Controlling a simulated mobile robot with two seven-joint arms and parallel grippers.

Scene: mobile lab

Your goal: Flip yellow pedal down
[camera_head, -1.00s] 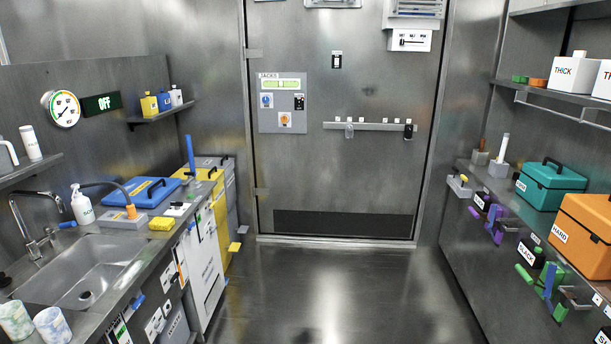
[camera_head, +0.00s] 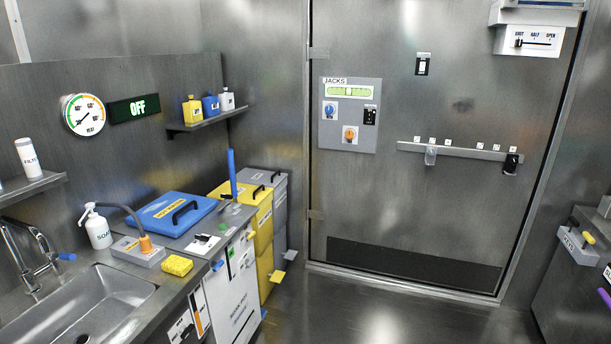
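The yellow pedal (camera_head: 276,276) is a small flat tab that sticks out to the right from the front of the yellow bin (camera_head: 264,234), low down. It appears roughly level, and I cannot tell its exact tilt. The yellow bin has a yellow lid with a black handle and stands past the end of the counter. Neither of my grippers is in view, and nothing touches the pedal.
A grey bin (camera_head: 279,210) with a pale pedal (camera_head: 290,255) stands just behind the yellow bin. The floor (camera_head: 380,322) before the door is clear.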

